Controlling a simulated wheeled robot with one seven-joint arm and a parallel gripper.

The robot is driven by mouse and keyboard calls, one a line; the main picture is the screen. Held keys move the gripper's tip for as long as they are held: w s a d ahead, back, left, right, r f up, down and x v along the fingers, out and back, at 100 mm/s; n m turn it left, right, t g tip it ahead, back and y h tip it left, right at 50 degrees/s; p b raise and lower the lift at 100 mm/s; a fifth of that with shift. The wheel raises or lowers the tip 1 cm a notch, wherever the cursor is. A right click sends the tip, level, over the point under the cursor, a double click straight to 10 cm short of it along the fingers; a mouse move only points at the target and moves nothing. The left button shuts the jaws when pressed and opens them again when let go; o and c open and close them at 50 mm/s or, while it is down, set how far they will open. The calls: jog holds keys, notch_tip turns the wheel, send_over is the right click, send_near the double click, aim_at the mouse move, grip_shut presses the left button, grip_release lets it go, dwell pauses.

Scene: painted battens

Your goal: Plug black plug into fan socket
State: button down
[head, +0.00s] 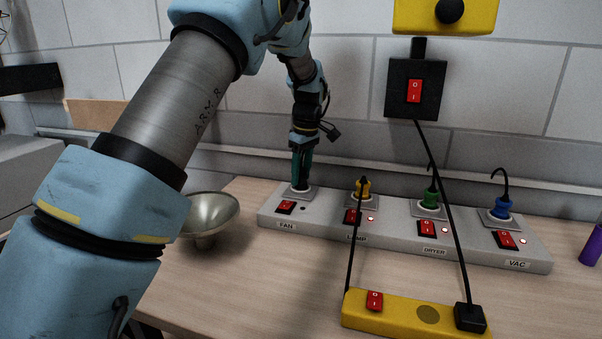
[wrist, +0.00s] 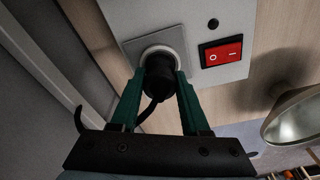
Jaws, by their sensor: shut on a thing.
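The black plug (wrist: 158,82) is between the green fingers of my gripper (wrist: 162,88), which is shut on it. Its cord trails back between the fingers. The plug's front end is at the round opening of the fan socket (wrist: 171,48), inside its light ring; how deep it sits cannot be told. In the head view my gripper (head: 301,176) points down over the fan socket (head: 291,193) at the left end of the grey strip (head: 387,235). The plug is mostly hidden there by the fingers.
Yellow, green and blue plugs (head: 502,207) stand in the lamp, dryer and vac sockets, with red lights lit. The fan light (head: 303,208) is dark. A metal bowl (head: 211,214) stands left of the strip. A yellow power strip (head: 415,315) lies in front. The wall is close behind.

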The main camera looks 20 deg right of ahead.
jog(key=shift+f, duration=0.6)
jog(key=shift+c, duration=1.5)
grip_release()
jog(key=r+b, duration=0.1)
jog(key=r, duration=0.6)
jog(key=s+r+b, duration=0.1)
jog(key=r, duration=0.2)
jog(key=shift+s+d+r+b, duration=0.1)
jog(key=shift+d+r+b, duration=0.2)
jog(key=shift+r+b, duration=0.1)
